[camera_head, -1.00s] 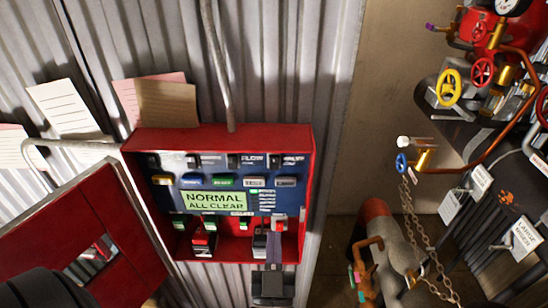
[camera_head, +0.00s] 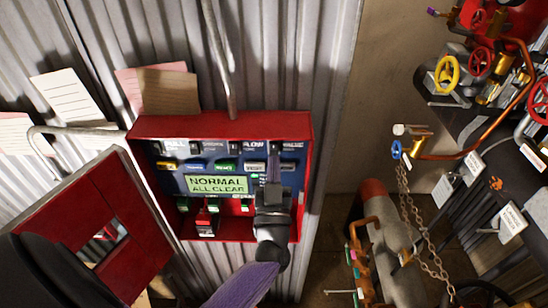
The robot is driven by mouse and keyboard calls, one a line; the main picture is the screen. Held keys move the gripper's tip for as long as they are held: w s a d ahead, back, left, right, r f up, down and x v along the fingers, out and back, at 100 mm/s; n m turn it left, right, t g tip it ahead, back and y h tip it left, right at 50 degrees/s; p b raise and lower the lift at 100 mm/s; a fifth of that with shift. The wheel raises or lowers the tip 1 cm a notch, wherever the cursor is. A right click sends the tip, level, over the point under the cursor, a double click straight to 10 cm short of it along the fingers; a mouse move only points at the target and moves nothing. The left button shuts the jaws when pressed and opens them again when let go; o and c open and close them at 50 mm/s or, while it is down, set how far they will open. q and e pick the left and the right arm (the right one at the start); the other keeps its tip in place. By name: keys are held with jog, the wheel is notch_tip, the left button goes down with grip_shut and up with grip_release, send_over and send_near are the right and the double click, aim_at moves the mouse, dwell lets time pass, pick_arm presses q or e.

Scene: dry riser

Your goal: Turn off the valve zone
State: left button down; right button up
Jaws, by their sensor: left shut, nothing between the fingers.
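The red alarm panel box (camera_head: 220,125) stands open on the corrugated wall. Its blue face (camera_head: 178,184) carries rows of small switches and labels. A top-row label at the right (camera_head: 292,147), partly covered, seems to read VALVE. A green display (camera_head: 216,185) reads NORMAL ALL CLEAR. My left gripper (camera_head: 274,163) is shut and empty, in front of the panel's right part. Its fingers point up toward the top-row switch by that label. I cannot tell whether they touch it. The gripper hides the lower right switches. My right gripper is not in view.
The panel's red door (camera_head: 85,225) hangs open at the left. Papers (camera_head: 68,100) are on the wall above.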

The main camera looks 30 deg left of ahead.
pick_arm(q)
jog(key=shift+w+a+f, duration=0.2)
jog(key=shift+w+a, duration=0.1)
jog(key=shift+w, duration=0.15)
jog(key=shift+w+a+f, duration=0.2)
jog(key=shift+w+a, duration=0.05)
jog(key=shift+w, duration=0.2)
